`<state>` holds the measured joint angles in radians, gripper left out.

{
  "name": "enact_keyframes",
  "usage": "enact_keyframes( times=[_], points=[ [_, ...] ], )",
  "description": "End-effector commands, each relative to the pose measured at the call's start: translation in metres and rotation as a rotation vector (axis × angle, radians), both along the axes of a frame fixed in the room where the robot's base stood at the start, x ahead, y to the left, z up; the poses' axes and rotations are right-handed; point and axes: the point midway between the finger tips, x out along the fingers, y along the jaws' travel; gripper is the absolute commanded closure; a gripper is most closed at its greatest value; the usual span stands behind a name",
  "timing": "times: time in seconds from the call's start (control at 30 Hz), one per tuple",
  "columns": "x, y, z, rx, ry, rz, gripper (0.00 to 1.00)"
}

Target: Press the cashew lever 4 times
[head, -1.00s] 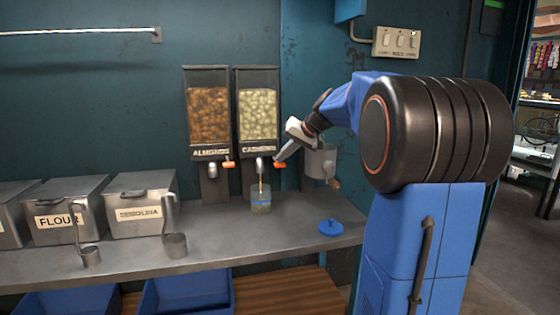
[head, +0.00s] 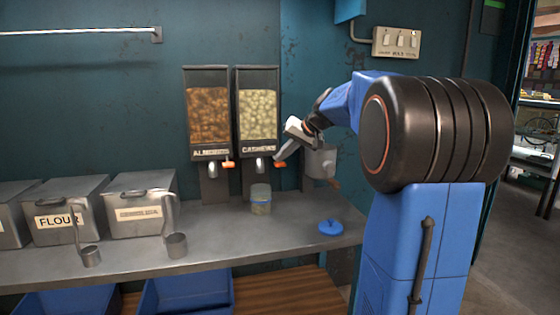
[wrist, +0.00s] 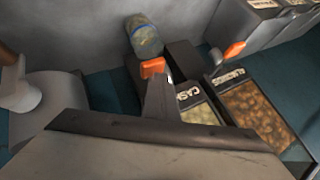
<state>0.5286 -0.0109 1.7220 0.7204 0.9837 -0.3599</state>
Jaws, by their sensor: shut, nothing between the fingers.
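A clear jar (head: 261,201) with a blue band stands under the cashew spout, with some contents inside. No stream falls into it. The jar also shows in the wrist view (wrist: 145,38).
The almond dispenser (head: 208,110), with its own orange lever (head: 228,164), is just left. A grey grinder (head: 320,162) is close at the right. A blue lid (head: 331,228) lies on the counter (head: 225,238). Flour (head: 62,218) and semolina (head: 138,214) bins stand left.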

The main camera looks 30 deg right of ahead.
Motion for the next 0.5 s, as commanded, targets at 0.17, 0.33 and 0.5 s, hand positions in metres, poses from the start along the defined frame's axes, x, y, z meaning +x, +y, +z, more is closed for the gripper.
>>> enact_keyframes(
  times=[0.17,0.33,0.5],
  points=[
    [0.000,0.000,0.009,0.000,-0.001,-0.001,1.00],
    [0.000,0.000,0.017,0.000,-0.001,-0.001,1.00],
    [0.000,0.000,0.025,0.000,-0.001,-0.001,1.00]
  ],
)
